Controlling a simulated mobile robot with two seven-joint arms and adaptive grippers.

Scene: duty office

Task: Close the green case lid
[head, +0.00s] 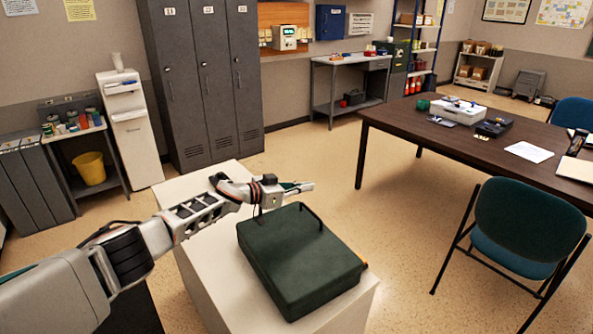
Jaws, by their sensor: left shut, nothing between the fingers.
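The green case (300,260) lies flat on a white stand (205,185). Its lid looks down, with the top face level; I cannot tell whether it is latched. A dark handle loop (311,213) rises at its far right edge. My left gripper (308,186) is shut and empty, above the far edge of the case, pointing right. I cannot tell whether any part of it touches the lid. My right gripper is not in view.
A dark brown table (450,141) with a white box (462,109) and papers stands at the right. A teal chair (525,222) is in front of it. Grey lockers (205,80) stand behind. The floor between stand and table is clear.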

